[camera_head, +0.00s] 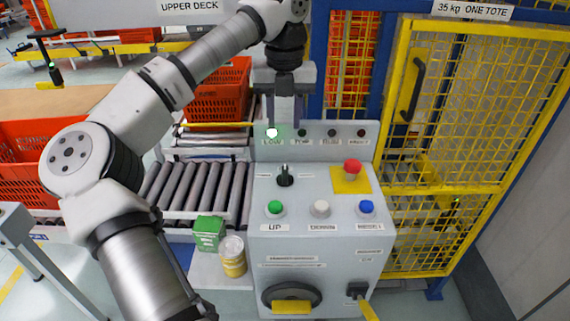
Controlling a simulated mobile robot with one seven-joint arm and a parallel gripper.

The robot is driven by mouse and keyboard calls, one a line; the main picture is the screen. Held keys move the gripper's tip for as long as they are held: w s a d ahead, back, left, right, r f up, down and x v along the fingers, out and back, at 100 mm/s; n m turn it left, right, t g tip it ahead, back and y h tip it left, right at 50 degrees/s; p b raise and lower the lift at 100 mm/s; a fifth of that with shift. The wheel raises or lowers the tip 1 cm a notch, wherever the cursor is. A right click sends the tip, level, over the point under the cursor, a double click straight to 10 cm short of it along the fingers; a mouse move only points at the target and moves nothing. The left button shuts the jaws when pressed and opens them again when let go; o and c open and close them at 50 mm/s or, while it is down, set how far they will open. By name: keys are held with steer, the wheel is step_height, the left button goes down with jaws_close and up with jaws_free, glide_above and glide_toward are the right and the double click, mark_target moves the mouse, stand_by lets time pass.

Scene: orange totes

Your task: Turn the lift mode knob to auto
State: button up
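The black lift mode knob (285,178) is on the sloped top of the grey control box (340,248), with small labels on either side that are too small to read. Its handle looks roughly upright, between the two labels. My gripper (284,118) hangs pointing down above and behind the knob, in front of the lamp panel. Its two fingers are apart with nothing visible between them, and it does not appear to touch the knob.
A red mushroom button (352,168) on a yellow plate is right of the knob. Green (275,208), white (320,209) and blue (366,207) buttons line the front. A lit lamp (272,132) glows. A yellow mesh gate (450,130) stands right, a roller conveyor (195,188) left.

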mark_target(285, 171)
step_height(285, 171, down, 13)
steer(key=p, duration=0.3)
jaws_close()
